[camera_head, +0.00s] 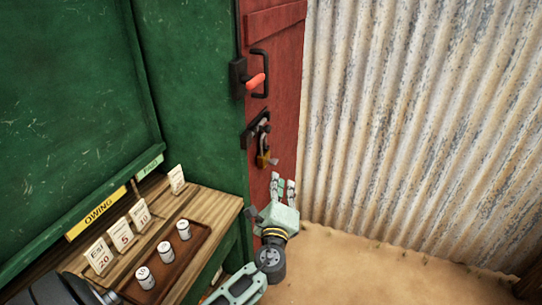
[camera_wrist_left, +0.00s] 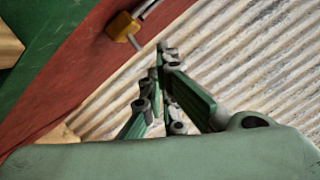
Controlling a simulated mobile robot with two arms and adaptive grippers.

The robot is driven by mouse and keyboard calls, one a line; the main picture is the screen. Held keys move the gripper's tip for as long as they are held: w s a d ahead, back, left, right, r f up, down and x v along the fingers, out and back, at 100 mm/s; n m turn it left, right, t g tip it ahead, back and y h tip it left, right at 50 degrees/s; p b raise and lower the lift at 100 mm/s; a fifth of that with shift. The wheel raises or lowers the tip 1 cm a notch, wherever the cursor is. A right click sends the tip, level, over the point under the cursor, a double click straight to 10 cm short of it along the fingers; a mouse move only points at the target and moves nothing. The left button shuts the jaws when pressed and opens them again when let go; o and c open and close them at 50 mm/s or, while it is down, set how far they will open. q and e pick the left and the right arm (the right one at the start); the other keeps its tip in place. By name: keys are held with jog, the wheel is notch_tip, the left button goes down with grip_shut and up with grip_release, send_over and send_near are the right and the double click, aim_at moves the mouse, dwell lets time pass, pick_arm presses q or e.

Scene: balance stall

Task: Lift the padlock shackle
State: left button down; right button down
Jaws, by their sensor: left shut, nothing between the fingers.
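The brass padlock (camera_head: 264,159) hangs from a dark hasp (camera_head: 257,128) on the red door. Its shackle (camera_head: 263,141) is grey and passes through the hasp. In the left wrist view the padlock (camera_wrist_left: 123,27) is at the top, with part of the shackle (camera_wrist_left: 149,7) cut by the frame edge. A thin pin-like part sticks out of the padlock body. My left gripper (camera_head: 283,182) is shut and empty, below and a little right of the padlock, apart from it. Its fingers (camera_wrist_left: 163,50) point toward the padlock side in the wrist view. My right gripper is not in view.
A wooden counter (camera_head: 215,205) with a tray of several white weights (camera_head: 165,250) and price cards is at left. Corrugated metal wall (camera_head: 420,120) stands at right.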

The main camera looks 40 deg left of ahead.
pick_arm(q)
jog(key=w+a+r+p, duration=0.4)
jog(key=w+a, duration=0.4)
jog(key=shift+r, duration=0.35)
